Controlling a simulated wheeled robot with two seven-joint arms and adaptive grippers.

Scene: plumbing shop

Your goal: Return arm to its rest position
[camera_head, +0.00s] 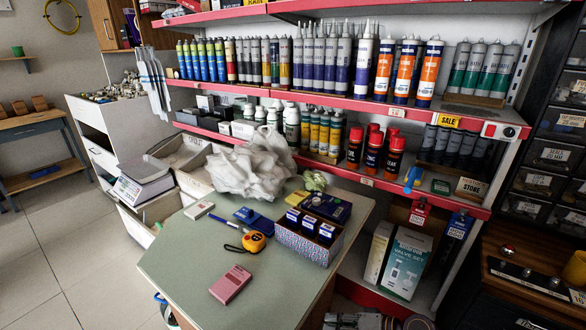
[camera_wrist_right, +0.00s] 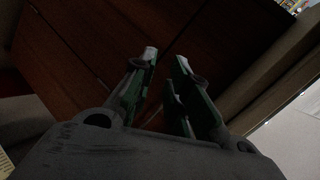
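My right gripper (camera_wrist_right: 166,72) shows in the right wrist view. Its two green-padded fingers stand apart with a dark gap between them, and nothing is held there. Behind the fingers is a dark reddish-brown wooden surface (camera_wrist_right: 95,45); I cannot tell how far away it is. Neither arm nor gripper shows in the head view, and my left gripper is in no view.
A green-topped table (camera_head: 185,262) carries a pink calculator-like device (camera_head: 231,284), a yellow tape measure (camera_head: 254,241), a patterned box (camera_head: 297,245) and crumpled white material (camera_head: 247,168). Red-edged shelves (camera_head: 335,104) with tubes and cans stand behind. Floor (camera_head: 50,255) is clear at left.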

